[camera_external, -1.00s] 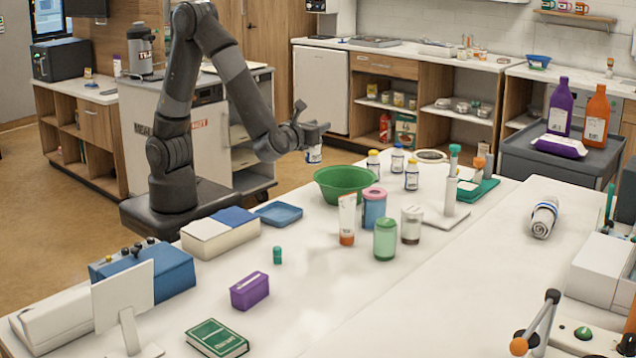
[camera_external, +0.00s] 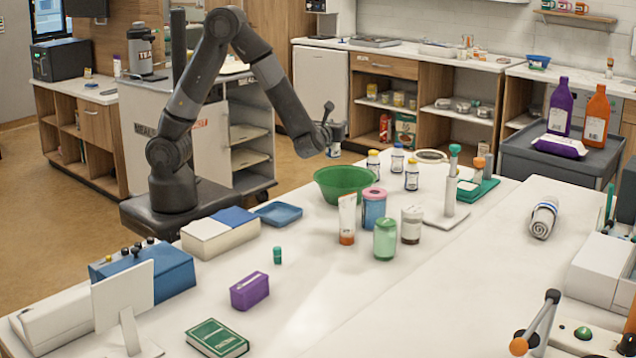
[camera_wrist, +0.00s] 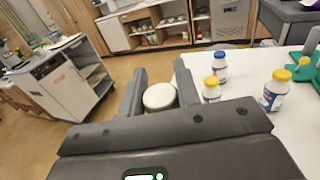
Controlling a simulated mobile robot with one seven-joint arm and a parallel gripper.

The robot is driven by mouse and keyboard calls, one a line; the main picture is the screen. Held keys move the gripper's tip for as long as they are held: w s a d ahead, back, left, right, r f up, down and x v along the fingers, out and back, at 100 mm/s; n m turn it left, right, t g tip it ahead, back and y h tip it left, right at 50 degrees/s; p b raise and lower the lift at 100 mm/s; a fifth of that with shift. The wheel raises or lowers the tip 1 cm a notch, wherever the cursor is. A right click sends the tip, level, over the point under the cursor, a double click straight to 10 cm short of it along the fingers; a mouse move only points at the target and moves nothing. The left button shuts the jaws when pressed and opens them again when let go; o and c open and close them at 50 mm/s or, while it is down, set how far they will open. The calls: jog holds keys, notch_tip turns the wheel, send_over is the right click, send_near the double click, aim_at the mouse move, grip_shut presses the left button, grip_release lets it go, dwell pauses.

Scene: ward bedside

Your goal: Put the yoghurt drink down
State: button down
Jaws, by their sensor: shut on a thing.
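My gripper (camera_external: 336,131) is shut on a small bottle with a round white top, which I take to be the yoghurt drink (camera_external: 333,150). In the wrist view its white top (camera_wrist: 160,97) shows between the two fingers; its lower body is hidden. The gripper and bottle are in the air near the far left edge of the white table (camera_external: 310,290). In the wrist view, floor shows behind the bottle and the table lies to its right.
Two yellow-capped bottles (camera_external: 373,163) (camera_external: 411,176) and a blue-capped bottle (camera_external: 397,159) stand close by on the table. A green bowl (camera_external: 342,184) stands in front of the gripper. A blue tray (camera_external: 278,214) lies left of the bowl. The front middle of the table is clear.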

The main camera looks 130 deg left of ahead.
jog(key=shift+s+a+f, duration=0.1)
jog(key=shift+a+f, duration=0.1)
jog(key=shift+f, duration=0.95)
jog(key=shift+s+a+f, duration=0.1)
jog(key=shift+a+f, duration=0.1)
jog(key=shift+f, duration=0.9)
jog(key=shift+f, duration=0.1)
jog(key=shift+f, duration=0.25)
jog(key=c, duration=1.1)
grip_release()
jog(key=v, duration=1.2)
jog(key=shift+r, duration=0.4)
